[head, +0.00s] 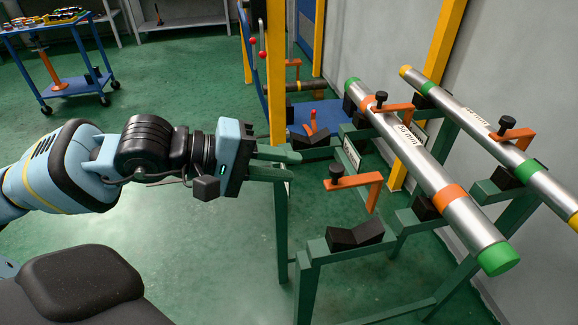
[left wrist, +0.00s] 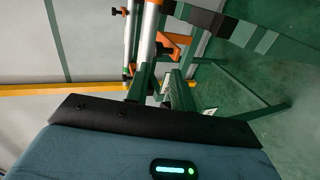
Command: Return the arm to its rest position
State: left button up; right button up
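My left arm comes in from the left in the head view and is stretched out level. Its gripper (head: 296,165) points right, over the near end of the green pipe stand (head: 281,230). The two green fingers are apart with nothing visible between them. The left wrist view also shows the fingers (left wrist: 163,72) apart, with the stand and pipes beyond them. My right gripper is in neither view.
A silver pipe (head: 418,160) with orange bands and green ends lies on the stand. A second pipe (head: 480,130) lies beside it near the wall. An orange clamp arm (head: 355,182) stands close to the gripper. A yellow post (head: 276,75) rises behind. Green floor (head: 190,90) is open to the left.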

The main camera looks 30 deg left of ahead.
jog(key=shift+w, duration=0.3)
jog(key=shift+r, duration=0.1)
